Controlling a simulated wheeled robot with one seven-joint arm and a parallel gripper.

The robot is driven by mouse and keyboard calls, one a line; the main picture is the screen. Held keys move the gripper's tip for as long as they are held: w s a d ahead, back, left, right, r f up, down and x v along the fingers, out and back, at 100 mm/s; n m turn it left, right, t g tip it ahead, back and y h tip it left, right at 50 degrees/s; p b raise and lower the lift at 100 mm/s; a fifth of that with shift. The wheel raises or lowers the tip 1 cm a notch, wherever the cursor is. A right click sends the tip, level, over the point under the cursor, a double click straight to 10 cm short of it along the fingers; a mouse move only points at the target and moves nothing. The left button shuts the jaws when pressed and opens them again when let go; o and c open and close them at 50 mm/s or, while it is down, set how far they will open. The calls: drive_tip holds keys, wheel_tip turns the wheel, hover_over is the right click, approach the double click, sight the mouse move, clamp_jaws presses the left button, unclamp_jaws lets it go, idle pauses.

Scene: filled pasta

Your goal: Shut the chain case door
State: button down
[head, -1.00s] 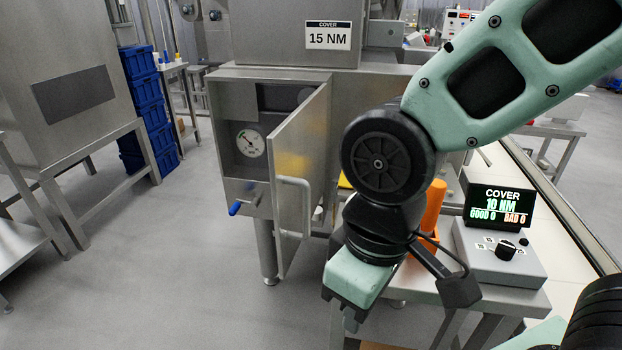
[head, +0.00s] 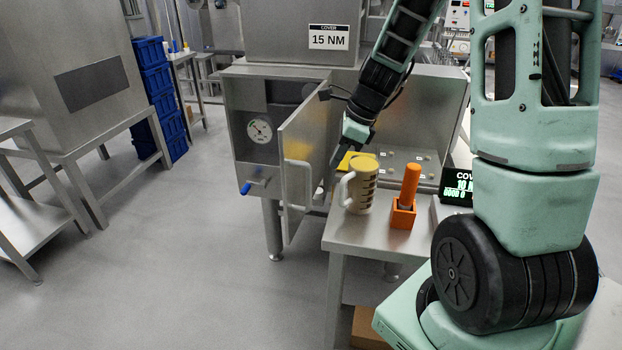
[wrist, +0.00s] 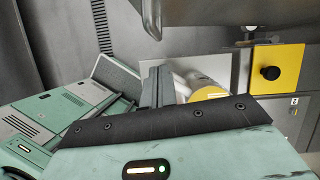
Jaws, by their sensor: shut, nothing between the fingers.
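The chain case door (head: 305,138) is a steel panel standing ajar in the head view, swung out from the case front (head: 245,165). Its bar handle (head: 288,185) is on the lower part of the face turned to the right. The case opening with a round gauge (head: 259,131) shows left of the door. My gripper (head: 335,162) is shut and empty, pointing down just right of the door's handle-side face. I cannot tell whether it touches the door. The shut fingers also show in the wrist view (wrist: 157,86).
A beige jug (head: 360,187) and an orange-handled tool in a holder (head: 405,200) stand on the small steel table (head: 345,236) below my gripper. A blue-handled valve (head: 246,188) sticks out below the gauge. The floor (head: 190,255) left of the door is clear.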

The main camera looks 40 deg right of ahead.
drive_tip(key=x, duration=0.9)
drive_tip(key=shift+f, duration=0.4)
drive_tip(key=shift+w+a, duration=0.1)
drive_tip(key=shift+a, duration=0.15)
